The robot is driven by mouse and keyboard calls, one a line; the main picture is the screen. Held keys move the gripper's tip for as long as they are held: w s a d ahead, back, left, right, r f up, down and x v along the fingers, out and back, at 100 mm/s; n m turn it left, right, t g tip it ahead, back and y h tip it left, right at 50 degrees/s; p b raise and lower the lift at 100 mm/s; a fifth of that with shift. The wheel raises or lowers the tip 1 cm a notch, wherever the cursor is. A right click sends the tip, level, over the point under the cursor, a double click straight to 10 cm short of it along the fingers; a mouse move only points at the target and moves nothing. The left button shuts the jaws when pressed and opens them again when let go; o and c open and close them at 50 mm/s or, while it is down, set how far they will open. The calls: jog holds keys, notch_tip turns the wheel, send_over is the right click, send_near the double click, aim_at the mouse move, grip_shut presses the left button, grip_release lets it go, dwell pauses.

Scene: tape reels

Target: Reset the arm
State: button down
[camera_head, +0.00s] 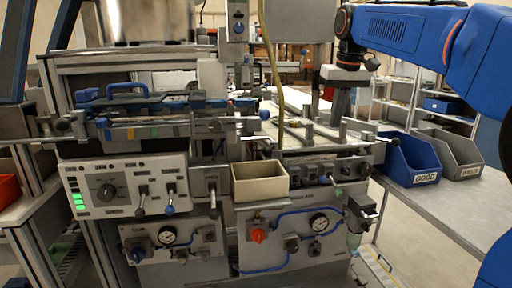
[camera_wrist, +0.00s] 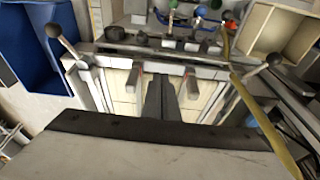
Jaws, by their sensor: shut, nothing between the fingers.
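My gripper (camera_head: 338,116) hangs from my blue arm, pointing down over the right part of the machine (camera_head: 290,215) in the head view. In the wrist view my gripper (camera_wrist: 161,82) shows as two dark fingers side by side, shut with nothing between them. Below the fingers are pale surfaces and metal rails of the machine. In the head view I cannot tell how far the fingertips are above the machine's bars.
A blue bin marked GOOD (camera_head: 409,160) and a grey bin (camera_head: 456,154) stand on the right table (camera_head: 440,205). A beige box (camera_head: 260,183) sits at the machine's front. Ball-ended levers (camera_wrist: 54,31) and a yellowish hose (camera_wrist: 262,115) are near my gripper.

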jog(key=s+d+f+m+t, duration=0.1)
jog(key=s+d+f, duration=0.1)
jog(key=s+f, duration=1.3)
jog(key=s+d+f+m+t, duration=0.1)
jog(key=s+d+f, duration=0.2)
jog(key=s+f, duration=1.2)
jog(key=s, duration=0.4)
jog(key=shift+d+f, duration=0.3)
jog(key=shift+d, duration=0.05)
jog(key=shift+r, duration=0.1)
